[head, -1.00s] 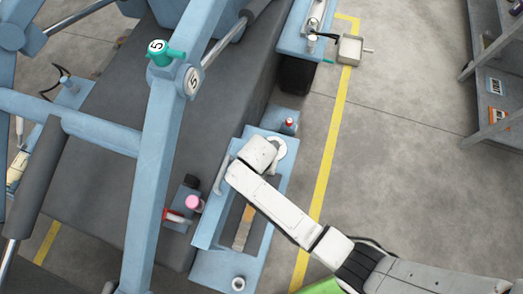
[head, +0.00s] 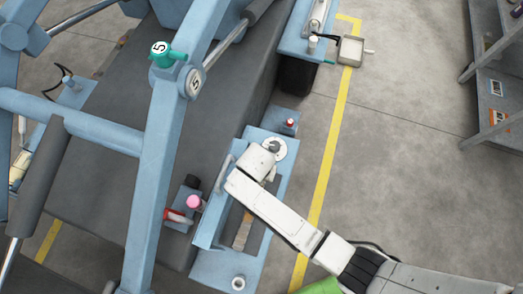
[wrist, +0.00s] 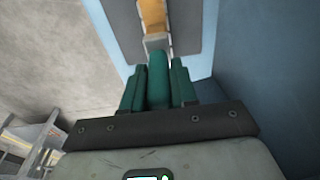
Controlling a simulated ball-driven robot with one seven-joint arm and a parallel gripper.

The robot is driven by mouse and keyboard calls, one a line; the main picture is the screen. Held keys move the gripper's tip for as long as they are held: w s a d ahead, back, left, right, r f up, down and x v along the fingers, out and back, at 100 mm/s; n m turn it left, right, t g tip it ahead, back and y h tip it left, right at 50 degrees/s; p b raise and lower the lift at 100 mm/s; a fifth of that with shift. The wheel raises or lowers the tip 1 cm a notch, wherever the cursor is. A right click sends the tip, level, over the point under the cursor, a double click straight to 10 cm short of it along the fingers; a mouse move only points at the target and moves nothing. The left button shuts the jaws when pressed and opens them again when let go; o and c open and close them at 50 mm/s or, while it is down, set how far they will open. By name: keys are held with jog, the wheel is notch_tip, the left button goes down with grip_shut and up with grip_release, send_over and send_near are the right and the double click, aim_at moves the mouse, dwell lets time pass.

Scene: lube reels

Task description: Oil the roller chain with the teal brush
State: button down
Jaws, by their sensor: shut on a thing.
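My gripper (wrist: 157,78) is shut on the teal brush (wrist: 158,80), whose handle sits between the two teal fingers in the wrist view. A grey ferrule shows beyond the handle; I cannot make out the bristles clearly. The roller chain appears as a narrow tan strip (head: 242,234) in the dark slot of the blue reel housing (head: 220,269). An orange-tan length (wrist: 153,14) shows just past the ferrule; I cannot tell whether the brush touches it. In the head view my wrist hides the fingers and brush above the slot's upper end.
A pink-capped part (head: 195,202) and a red part (head: 178,217) sit left of the housing. A small red button (head: 290,122) is above it. The blue frame (head: 158,150) stands at left.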

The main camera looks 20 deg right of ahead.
jog(key=shift+s+a, duration=0.4)
jog(key=shift+s, duration=0.1)
jog(key=shift+s, duration=0.1)
jog(key=shift+s+a+p, duration=0.7)
jog(key=shift+s+a, duration=0.2)
jog(key=shift+s, duration=0.2)
jog(key=shift+s+a, duration=0.1)
jog(key=shift+s+a+p, duration=0.4)
jog(key=shift+s+a, duration=0.45)
jog(key=shift+s, duration=0.25)
jog(key=shift+s, duration=0.1)
jog(key=shift+s+a+p, duration=0.35)
jog(key=shift+s+a, duration=0.55)
jog(key=shift+s, duration=0.2)
jog(key=shift+s+a, duration=1.2)
jog(key=shift+s, duration=0.4)
jog(key=shift+s+a, duration=1.25)
jog(key=shift+s, duration=0.3)
jog(key=shift+s+a, duration=1.2)
jog(key=shift+s, duration=0.4)
